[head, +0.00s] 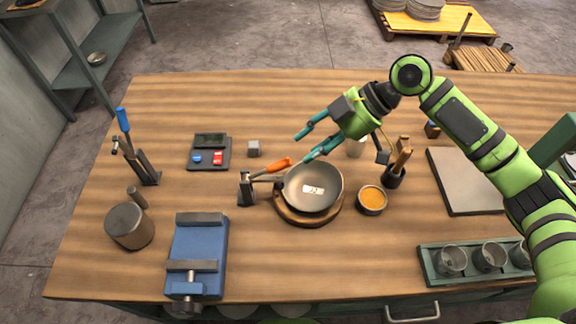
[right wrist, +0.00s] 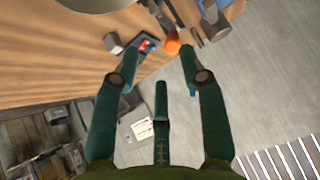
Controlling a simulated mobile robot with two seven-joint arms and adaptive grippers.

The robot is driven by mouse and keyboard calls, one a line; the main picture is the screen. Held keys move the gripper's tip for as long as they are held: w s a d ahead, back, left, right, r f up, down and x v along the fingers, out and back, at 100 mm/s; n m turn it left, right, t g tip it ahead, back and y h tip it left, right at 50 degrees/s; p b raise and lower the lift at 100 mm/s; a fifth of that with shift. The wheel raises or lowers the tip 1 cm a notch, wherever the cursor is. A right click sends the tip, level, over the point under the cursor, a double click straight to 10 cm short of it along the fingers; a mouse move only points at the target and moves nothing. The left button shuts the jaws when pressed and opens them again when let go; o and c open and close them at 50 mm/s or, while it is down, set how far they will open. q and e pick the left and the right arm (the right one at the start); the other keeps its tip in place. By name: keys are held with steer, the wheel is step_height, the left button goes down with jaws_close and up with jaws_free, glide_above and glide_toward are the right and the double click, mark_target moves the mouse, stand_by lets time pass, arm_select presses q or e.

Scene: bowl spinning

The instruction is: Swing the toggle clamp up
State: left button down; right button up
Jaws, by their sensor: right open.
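The toggle clamp has a dark base (head: 246,190) and an orange handle (head: 277,166) that lies low, sloping up to the right. Its arm reaches to the edge of a grey metal bowl (head: 318,176), which sits on a round wooden base (head: 295,217). My right gripper (head: 308,146) is open and empty, just behind and to the right of the handle's tip in the head view. In the right wrist view the orange handle's end (right wrist: 172,44) shows beyond the spread fingers (right wrist: 160,62), apart from them. My left gripper is not in view.
A blue-handled lever tool (head: 148,175) stands at the left. A mallet (head: 130,226), a blue vise (head: 198,258) and a button box (head: 209,152) are nearby. A cup of orange powder (head: 372,200) and a tool holder (head: 394,179) stand right of the bowl.

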mark_target(289, 160)
steer(key=shift+s+a+r+m+y, duration=0.3)
steer(key=shift+s+a+m, duration=0.25)
steer(key=shift+m, duration=0.25)
steer(key=shift+s+a+f+p, duration=0.1)
steer(key=shift+a+f+p, duration=0.1)
steer(key=shift+f+p, duration=0.1)
steer(key=p+x, duration=0.2)
steer(key=x, duration=0.2)
steer(key=shift+a+f, duration=0.2)
steer(key=shift+f, duration=0.05)
steer(key=shift+a+f, duration=0.45)
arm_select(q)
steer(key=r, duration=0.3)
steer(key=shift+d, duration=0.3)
arm_select(e)
steer(key=shift+f, duration=0.1)
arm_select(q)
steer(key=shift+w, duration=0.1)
arm_select(e)
jaws_close()
